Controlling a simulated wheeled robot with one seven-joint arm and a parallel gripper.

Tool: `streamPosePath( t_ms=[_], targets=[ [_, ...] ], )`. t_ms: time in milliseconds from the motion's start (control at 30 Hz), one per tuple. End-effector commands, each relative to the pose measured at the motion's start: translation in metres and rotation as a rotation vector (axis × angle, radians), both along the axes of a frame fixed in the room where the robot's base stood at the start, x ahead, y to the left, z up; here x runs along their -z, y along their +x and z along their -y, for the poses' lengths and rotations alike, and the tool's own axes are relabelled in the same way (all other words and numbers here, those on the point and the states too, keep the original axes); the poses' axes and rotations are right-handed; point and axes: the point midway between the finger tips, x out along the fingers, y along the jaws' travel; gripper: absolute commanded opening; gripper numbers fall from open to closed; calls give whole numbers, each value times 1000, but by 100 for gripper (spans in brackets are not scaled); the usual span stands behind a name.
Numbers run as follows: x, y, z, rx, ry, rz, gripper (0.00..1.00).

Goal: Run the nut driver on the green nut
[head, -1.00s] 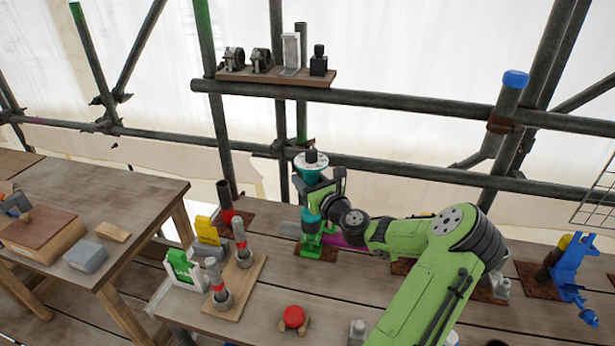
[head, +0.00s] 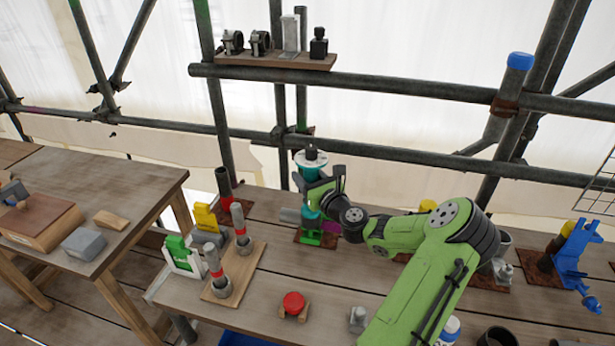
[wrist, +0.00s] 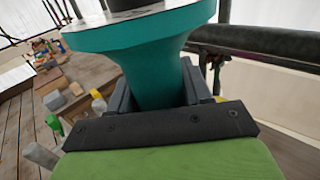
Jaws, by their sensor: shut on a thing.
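The nut driver (head: 309,165) is a teal tool with a pale disc and a dark knob on top. It stands upright at the back of the bench. My gripper (head: 319,190) is shut around its teal body from the right side. The teal body also fills the wrist view (wrist: 155,70) between my jaws (wrist: 160,98). A green part (head: 309,239) shows directly below the driver, on a rusty plate. I cannot tell how much of this is the green nut, or whether the driver is seated on it; the contact is hidden.
Left of the driver stand a dark pipe with a red band (head: 225,187), yellow (head: 205,217) and green (head: 178,250) blocks, and a board (head: 214,292) with two grey-and-red posts. A red knob (head: 293,303) sits in front. Scaffold tubes (head: 400,155) run close behind.

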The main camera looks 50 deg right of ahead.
Motion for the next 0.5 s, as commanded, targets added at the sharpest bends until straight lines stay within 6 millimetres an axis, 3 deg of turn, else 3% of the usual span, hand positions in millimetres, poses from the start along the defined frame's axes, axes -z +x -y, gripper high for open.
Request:
streamPosePath(
  t_ms=[500],
  targets=[
    [1,0,0,-1,-2,5,3]
  ],
)
